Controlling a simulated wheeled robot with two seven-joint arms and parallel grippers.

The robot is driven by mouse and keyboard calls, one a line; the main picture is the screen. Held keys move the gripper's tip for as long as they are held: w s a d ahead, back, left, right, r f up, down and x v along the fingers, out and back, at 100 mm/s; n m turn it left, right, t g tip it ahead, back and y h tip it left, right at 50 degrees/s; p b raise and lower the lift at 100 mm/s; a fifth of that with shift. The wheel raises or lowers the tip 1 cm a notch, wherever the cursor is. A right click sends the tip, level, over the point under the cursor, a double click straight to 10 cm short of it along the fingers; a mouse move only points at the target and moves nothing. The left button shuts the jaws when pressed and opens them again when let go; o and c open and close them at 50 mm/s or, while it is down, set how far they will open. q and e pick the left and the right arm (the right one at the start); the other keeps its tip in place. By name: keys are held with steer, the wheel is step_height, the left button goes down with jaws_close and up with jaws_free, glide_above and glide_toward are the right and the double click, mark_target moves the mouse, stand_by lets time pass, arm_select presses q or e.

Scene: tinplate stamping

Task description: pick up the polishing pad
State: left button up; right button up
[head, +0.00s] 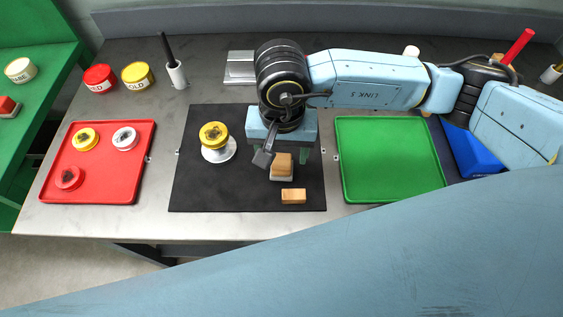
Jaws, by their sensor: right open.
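A small block with a wooden top and a pale grey underside, which looks like the polishing pad (281,169), is on the black mat (190,185). A second small tan wooden block (293,196) lies just in front of it. My right gripper (283,157) points down over the mat, open, right at the first block's back edge. The gripper body hides part of that area, and I cannot tell whether the fingers touch the block. My left gripper is not in view.
A gold tin on a silver stand (218,150) stands left of my right gripper. A red tray (103,182) with several small round pieces lies at left. An empty green tray (390,190) and a blue bin (470,155) lie at right. Red and yellow tins (137,76) stand behind.

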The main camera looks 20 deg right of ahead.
mark_target(282, 160)
steer(key=shift+f, duration=0.6)
steer(key=f, duration=0.2)
steer(key=w+f, duration=0.1)
steer(key=f, duration=0.1)
steer(key=shift+w+d+f, duration=0.2)
steer(key=shift+f, duration=0.15)
steer(key=shift+c, duration=0.6)
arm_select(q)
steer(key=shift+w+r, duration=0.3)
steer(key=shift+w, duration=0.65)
arm_select(e)
steer(key=c, duration=1)
